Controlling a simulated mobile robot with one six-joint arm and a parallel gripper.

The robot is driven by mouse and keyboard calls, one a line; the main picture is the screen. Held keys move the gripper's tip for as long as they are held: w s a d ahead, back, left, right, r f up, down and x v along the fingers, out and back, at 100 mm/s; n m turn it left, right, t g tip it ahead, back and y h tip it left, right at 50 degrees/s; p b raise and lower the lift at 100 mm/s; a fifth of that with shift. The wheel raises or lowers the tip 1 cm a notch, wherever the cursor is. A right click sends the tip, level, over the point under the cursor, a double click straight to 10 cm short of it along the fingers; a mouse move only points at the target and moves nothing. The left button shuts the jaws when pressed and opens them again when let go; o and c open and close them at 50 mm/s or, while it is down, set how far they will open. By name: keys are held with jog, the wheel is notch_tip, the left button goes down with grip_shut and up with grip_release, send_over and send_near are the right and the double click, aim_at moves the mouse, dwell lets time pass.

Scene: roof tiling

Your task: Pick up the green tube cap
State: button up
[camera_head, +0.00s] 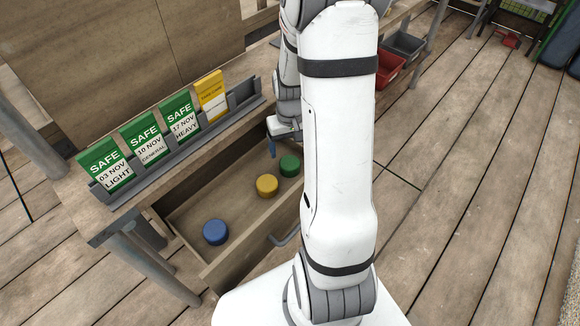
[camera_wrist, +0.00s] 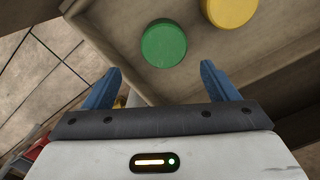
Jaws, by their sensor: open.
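The green tube cap (camera_head: 290,165) is a round disc lying in the open wooden drawer (camera_head: 220,262), at the end nearest my arm in the head view. It also shows in the wrist view (camera_wrist: 164,43), ahead of my fingertips and roughly between their lines. My gripper (camera_wrist: 160,75) is open and empty, with its two blue fingers apart. In the head view, one blue finger shows just above and left of the green cap, and the rest is partly hidden by my arm. The gripper is apart from the cap.
A yellow cap (camera_head: 267,185) lies beside the green one, and a blue cap (camera_head: 215,232) is farther left in the drawer. The drawer walls surround them. A grey rack (camera_head: 130,192) with SAFE cards stands on the bench above. A red bin (camera_head: 390,70) is behind my arm.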

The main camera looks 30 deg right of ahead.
aim_at(289, 162)
jog(key=f, duration=0.2)
jog(key=f+b, duration=0.1)
jog(key=f, duration=0.1)
jog(key=s+a+f+b, duration=0.1)
jog(key=f, duration=0.1)
jog(key=c, duration=1)
jog(key=shift+c, duration=0.2)
notch_tip(289, 162, up, 10)
jog(key=p, duration=0.3)
